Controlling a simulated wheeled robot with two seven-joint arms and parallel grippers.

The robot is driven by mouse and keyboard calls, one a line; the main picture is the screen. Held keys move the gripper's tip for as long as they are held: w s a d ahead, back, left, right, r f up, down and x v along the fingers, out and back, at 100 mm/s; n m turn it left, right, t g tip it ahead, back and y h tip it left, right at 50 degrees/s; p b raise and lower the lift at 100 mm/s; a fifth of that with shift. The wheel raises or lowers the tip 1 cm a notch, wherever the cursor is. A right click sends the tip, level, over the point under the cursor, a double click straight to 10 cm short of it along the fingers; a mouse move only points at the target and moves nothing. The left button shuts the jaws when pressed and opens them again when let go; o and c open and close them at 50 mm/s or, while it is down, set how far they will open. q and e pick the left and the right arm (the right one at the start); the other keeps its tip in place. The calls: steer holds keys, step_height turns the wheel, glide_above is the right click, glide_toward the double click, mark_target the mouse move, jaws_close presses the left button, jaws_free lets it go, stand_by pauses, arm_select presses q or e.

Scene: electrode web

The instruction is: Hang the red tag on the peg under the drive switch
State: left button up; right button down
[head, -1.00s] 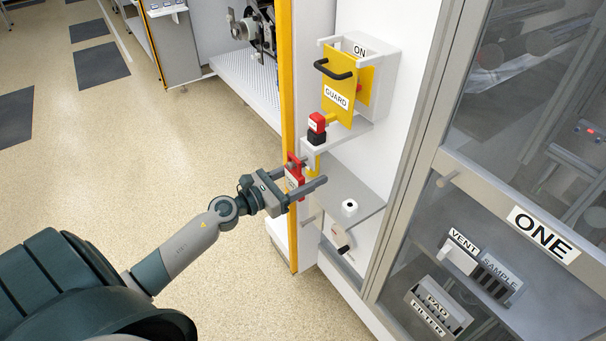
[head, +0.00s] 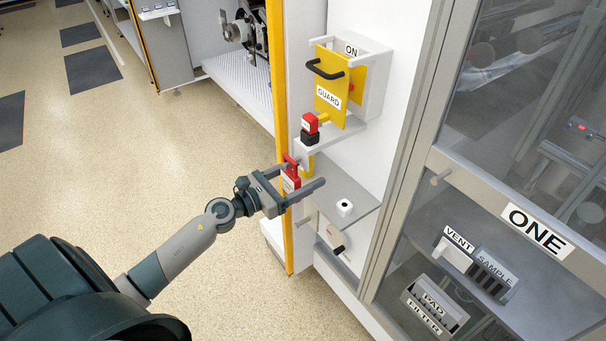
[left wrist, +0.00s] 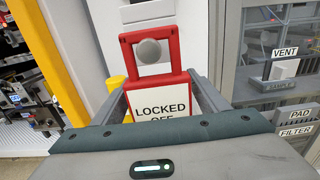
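The red tag (head: 291,179), a red frame with a white "LOCKED OFF" label, is upright below the small grey shelf. In the left wrist view the tag (left wrist: 161,104) faces me, and the round grey end of the peg (left wrist: 149,51) shows inside its top opening, so the frame appears to be around the peg. My left gripper (head: 299,177) has its fingers apart, one on each side of the tag; whether either touches it I cannot tell. A red-and-black switch (head: 310,129) stands on the shelf above. My right gripper is not in view.
A yellow guard plate (head: 331,91) with a black handle is above the switch. A yellow post (head: 277,100) is close on the left, and a glazed cabinet (head: 400,190) on the right.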

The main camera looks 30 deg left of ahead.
arm_select(q)
steer(key=shift+o, duration=0.4)
steer(key=shift+s, duration=0.1)
steer(key=shift+b+v, duration=0.5)
steer(key=shift+v, duration=0.35)
steer(key=b+v, duration=0.7)
steer(key=v, duration=0.8)
steer(key=shift+s, duration=0.25)
steer(key=shift+a, duration=0.2)
